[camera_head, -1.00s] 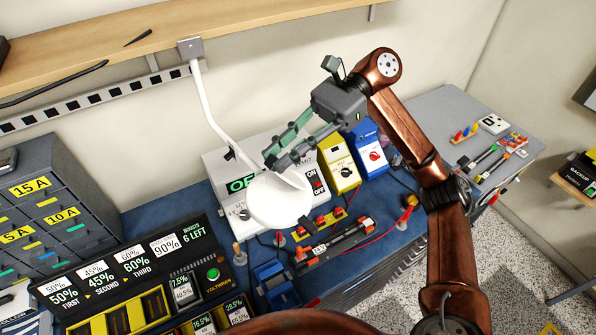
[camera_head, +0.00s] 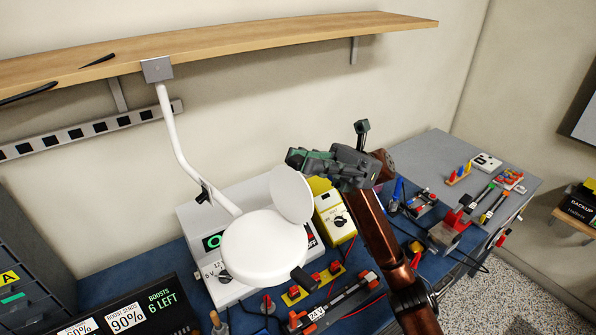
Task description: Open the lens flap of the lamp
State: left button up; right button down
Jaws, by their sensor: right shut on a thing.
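My left gripper is not in view.
A grey power supply (camera_head: 196,222) stands behind and under the lamp head, with a yellow meter (camera_head: 334,216) to its right. Red-ended parts (camera_head: 335,306) lie in front on the blue bench. The wooden shelf (camera_head: 230,42) runs above.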

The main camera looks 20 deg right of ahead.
jog(key=shift+w+d+f+y, duration=0.1)
jog(key=shift+d+y, duration=0.1)
jog(key=shift+y, duration=0.1)
jog(key=c, duration=1.8)
grip_release()
jog(key=v, duration=1.2)
